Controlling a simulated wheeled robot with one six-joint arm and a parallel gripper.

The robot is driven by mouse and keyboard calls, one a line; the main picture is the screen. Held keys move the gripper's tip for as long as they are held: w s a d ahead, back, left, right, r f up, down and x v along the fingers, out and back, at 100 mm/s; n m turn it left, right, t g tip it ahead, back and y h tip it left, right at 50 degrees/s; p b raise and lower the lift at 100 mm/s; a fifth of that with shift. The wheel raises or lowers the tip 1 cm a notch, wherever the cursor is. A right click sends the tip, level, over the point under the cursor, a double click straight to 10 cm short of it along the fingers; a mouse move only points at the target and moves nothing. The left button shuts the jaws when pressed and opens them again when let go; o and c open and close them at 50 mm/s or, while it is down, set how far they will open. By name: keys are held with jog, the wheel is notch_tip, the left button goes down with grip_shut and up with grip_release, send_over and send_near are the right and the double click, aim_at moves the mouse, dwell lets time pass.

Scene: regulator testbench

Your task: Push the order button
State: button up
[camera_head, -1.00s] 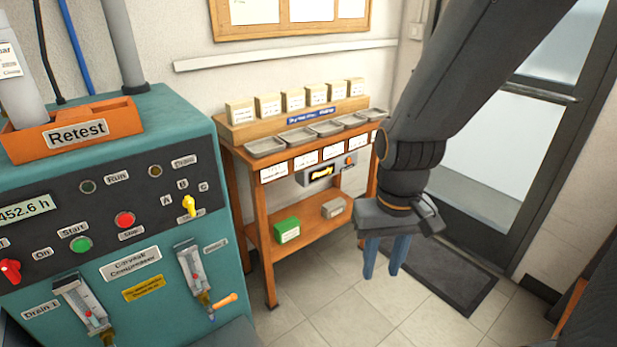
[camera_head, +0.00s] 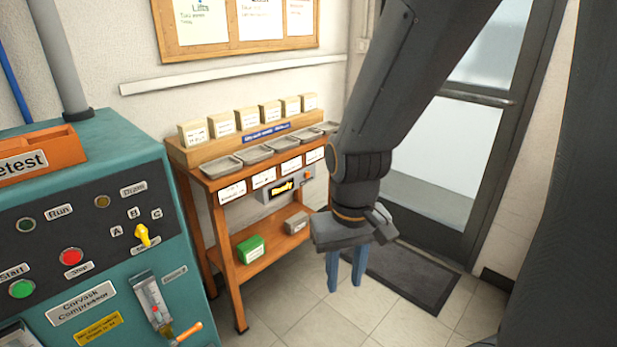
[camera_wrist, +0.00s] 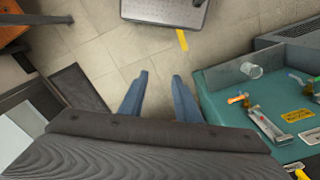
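A grey box with a lit "Ready" display (camera_head: 283,188) is mounted under the front edge of the wooden bench (camera_head: 240,290). A small orange-red spot (camera_head: 308,174), which looks like the order button, shows at the box's right end; it is too small to make out clearly. My gripper (camera_head: 345,284) hangs to the right and in front of the bench, fingers pointing down, apart from the box. In the wrist view my gripper (camera_wrist: 161,78) has its two blue fingers apart with only floor between them. The box and button are not recognisable in the wrist view.
The teal compressor (camera_head: 100,240) stands at the left, close to the bench. The bench holds several metal trays (camera_head: 255,153), small boxes, and a green box (camera_head: 250,248) on its lower shelf. A dark mat (camera_head: 400,275) lies before the door. Tiled floor in front is clear.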

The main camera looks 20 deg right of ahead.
grip_shut()
dwell(1.5)
